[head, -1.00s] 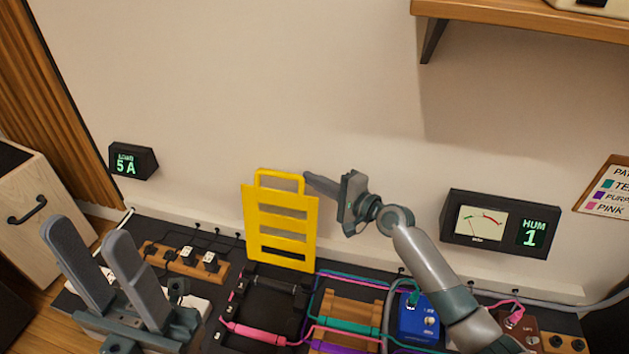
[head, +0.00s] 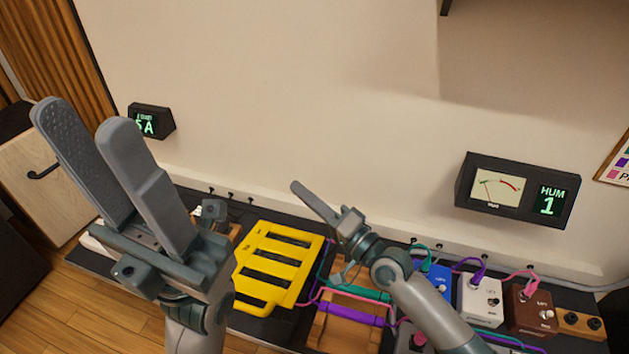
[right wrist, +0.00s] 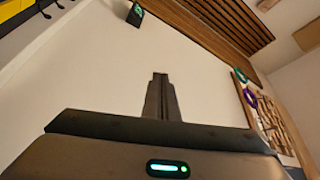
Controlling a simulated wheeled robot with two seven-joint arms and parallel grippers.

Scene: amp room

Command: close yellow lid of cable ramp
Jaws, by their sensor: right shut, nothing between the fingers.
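The yellow slotted lid (head: 262,292) lies down over the cable ramp in the head view, close to flat. The ramp's dark channel is mostly hidden under it, and I cannot tell whether the lid is fully seated. My right gripper (head: 299,188) is shut and empty, above and right of the lid's far edge, apart from it. Its shut fingers also show in the right wrist view (right wrist: 160,80) against the wall. My left gripper (head: 80,114) is open and empty, raised at the left, its wrist hiding the area just left of the lid.
Right of the lid is a wooden block with teal and purple cables (head: 355,313). Blue, white (head: 480,298) and brown pedals stand further right. A hum meter (head: 517,193) and a load display (head: 151,121) are on the wall. A wooden cabinet (head: 45,172) stands far left.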

